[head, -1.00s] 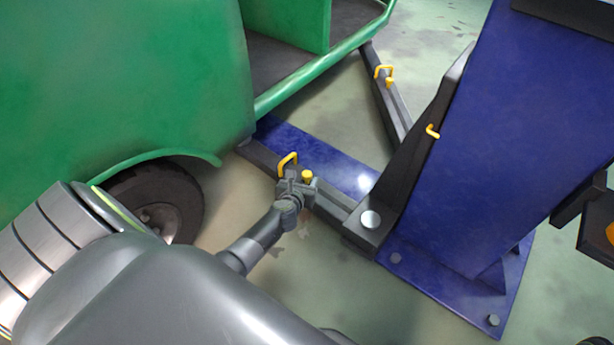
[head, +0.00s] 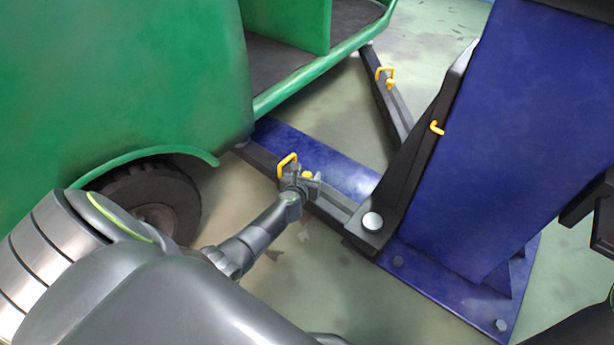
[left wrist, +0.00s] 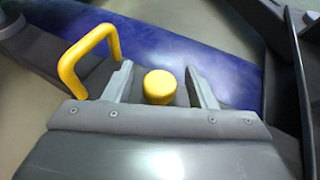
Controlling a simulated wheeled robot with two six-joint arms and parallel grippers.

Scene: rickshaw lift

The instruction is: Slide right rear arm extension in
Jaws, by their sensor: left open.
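The near lift arm (head: 332,208) is a dark bar running from the post's foot to beneath the green rickshaw. It carries a yellow handle (head: 286,164) and a yellow knob (head: 307,175). My left gripper (head: 305,181) is at this arm, just beside the handle. In the left wrist view the open fingers (left wrist: 160,88) stand on either side of the round yellow knob (left wrist: 159,87), with gaps visible on both sides. The yellow handle (left wrist: 88,58) is left of the fingers there. My right gripper is not in view.
The blue lift post (head: 487,140) stands on a bolted blue base plate (head: 450,290) at right. A second lift arm (head: 392,105) with a yellow handle (head: 385,73) lies farther back. The green rickshaw (head: 120,80) and its wheel (head: 155,200) are at left. Floor shows between wheel and post.

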